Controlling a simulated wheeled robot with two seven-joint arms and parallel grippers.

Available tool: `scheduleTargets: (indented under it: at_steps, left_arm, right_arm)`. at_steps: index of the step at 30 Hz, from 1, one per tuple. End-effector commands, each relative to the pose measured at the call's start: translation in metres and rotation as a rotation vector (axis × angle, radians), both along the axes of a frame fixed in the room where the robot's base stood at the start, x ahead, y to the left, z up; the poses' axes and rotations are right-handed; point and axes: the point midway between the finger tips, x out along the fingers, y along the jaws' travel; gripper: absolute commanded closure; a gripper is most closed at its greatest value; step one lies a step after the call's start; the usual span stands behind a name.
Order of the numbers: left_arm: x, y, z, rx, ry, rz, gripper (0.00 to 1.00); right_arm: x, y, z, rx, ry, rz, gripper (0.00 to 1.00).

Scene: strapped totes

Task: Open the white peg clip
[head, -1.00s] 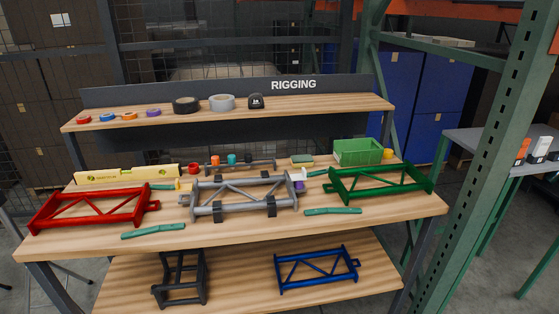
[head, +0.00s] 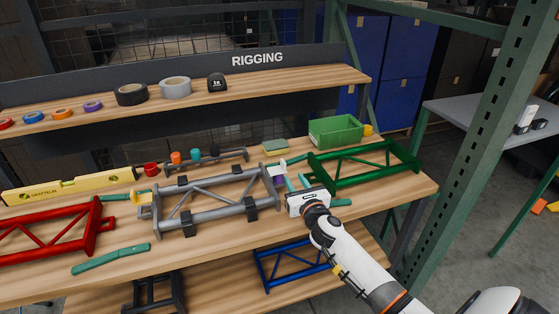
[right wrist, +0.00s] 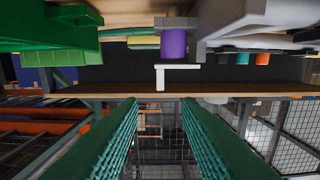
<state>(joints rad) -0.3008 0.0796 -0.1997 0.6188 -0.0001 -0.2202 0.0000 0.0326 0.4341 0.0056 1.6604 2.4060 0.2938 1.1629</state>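The white clip (head: 277,164) stands at the right end of the grey truss frame (head: 210,215), by a purple peg (head: 280,180). In the right wrist view the clip is a white L-shaped piece (right wrist: 163,76) close to the purple cylinder (right wrist: 174,44). My right gripper (head: 296,182) is just right of the clip, its green fingers apart. In the wrist view the open fingers (right wrist: 159,104) show nothing between their tips; the clip lies beyond them. Whether the clip touches the peg I cannot tell. My left gripper is out of view.
A green frame (head: 365,166) and green bin (head: 335,131) stand close on the right. A red frame (head: 60,238) and yellow level (head: 70,185) lie left. A yellow clip (head: 141,198) is at the grey frame's left end. The shelf (head: 190,98) holds tape rolls.

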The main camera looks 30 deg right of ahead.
Motion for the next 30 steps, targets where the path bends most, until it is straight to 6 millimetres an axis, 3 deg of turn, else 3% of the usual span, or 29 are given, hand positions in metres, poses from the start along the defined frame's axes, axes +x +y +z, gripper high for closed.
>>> scheduleTargets:
  at_steps: [9, 15, 21, 29, 30]
  left_arm:
    - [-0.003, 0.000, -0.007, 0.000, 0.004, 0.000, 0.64]
    - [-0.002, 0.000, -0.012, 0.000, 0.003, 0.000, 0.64]
    - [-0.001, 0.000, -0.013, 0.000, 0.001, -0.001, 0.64]
    - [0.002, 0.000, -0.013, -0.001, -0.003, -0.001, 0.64]
    - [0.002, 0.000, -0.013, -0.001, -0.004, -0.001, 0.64]
  right_arm:
    - [0.063, -0.015, 0.000, -0.003, -0.002, -0.001, 0.69]
    - [0.091, -0.022, -0.001, -0.005, 0.000, 0.000, 0.69]
    - [0.102, -0.024, 0.000, -0.006, 0.000, 0.002, 0.69]
    - [0.103, -0.024, 0.000, -0.006, 0.001, 0.002, 0.69]
    - [0.103, -0.024, 0.000, -0.006, 0.001, 0.002, 0.74]
